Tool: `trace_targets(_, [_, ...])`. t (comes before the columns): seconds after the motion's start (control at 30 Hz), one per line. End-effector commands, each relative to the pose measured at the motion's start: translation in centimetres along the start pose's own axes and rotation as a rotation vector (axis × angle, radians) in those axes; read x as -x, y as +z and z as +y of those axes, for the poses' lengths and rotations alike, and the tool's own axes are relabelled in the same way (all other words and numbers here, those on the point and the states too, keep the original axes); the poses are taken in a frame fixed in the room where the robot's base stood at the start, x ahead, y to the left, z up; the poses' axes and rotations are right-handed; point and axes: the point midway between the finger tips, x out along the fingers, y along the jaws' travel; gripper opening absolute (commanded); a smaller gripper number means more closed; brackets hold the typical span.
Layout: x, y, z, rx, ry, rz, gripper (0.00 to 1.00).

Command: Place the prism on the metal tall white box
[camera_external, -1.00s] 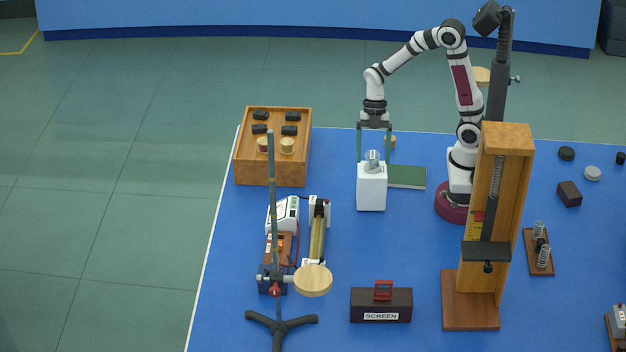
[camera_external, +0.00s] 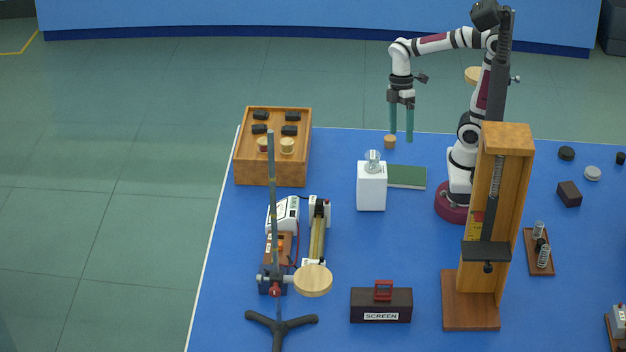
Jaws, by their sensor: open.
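The prism (camera_external: 373,156), a small clear glassy piece, sits on top of the tall white box (camera_external: 371,188). The box stands upright on the blue table, left of my arm's base. My gripper (camera_external: 401,139), with two long green fingers pointing down, hangs up and to the right of the prism in the picture. It is open and empty, apart from the prism and the box.
A green book (camera_external: 407,177) lies just right of the box. A small cork-like piece (camera_external: 390,142) is near the back edge. A wooden tray (camera_external: 272,174) is at the left. A tall wooden stand (camera_external: 511,200) and a dark SCREEN case (camera_external: 381,306) stand nearer the front.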

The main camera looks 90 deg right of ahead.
Motion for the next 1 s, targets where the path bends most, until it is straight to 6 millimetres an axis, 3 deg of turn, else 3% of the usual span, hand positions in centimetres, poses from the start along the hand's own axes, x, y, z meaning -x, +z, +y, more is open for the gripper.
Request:
trace_targets(0.03, [-0.8, 1.1, -1.6, -0.182, 0.022, -0.011, 0.88])
trace_targets(0.13, [-2.5, 3.2, -3.7, -0.583, 0.069, -0.012, 0.88])
trace_targets(0.2, [-3.4, 4.4, -4.6, -0.792, 0.093, -0.001, 0.88])
trace_targets(0.3, [-4.2, 5.4, -5.2, -0.972, 0.112, 0.011, 0.88])
trace_targets(0.43, [-4.5, 5.7, -5.3, -1.042, 0.118, 0.017, 0.88])
trace_targets(1.0, [-4.5, 5.6, -5.3, -1.042, 0.117, 0.017, 0.88])
